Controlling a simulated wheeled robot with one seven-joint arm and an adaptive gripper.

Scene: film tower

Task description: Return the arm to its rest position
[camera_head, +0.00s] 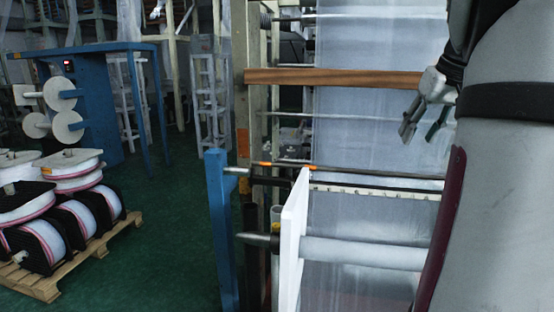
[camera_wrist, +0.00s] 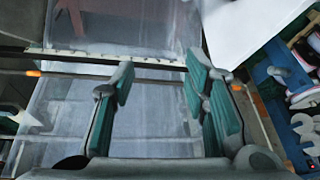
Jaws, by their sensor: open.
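My gripper (camera_head: 424,122) is at the right of the head view, in front of the hanging film and beside the large grey part of my arm. In the wrist view my gripper (camera_wrist: 160,80) has its two teal-padded fingers wide apart, with nothing between them. Behind the fingers in that view are the translucent film (camera_wrist: 152,125) and a dark rod. My arm (camera_head: 510,140) covers the right side of the head view and hides what is behind it.
A white panel (camera_head: 291,245) stands at the near end of a pale roller (camera_head: 365,253), with a blue post (camera_head: 221,230) to its left. A brown bar (camera_head: 340,78) crosses the film. Spools lie on a wooden pallet (camera_head: 120,232) at left. The green floor (camera_head: 168,255) between is clear.

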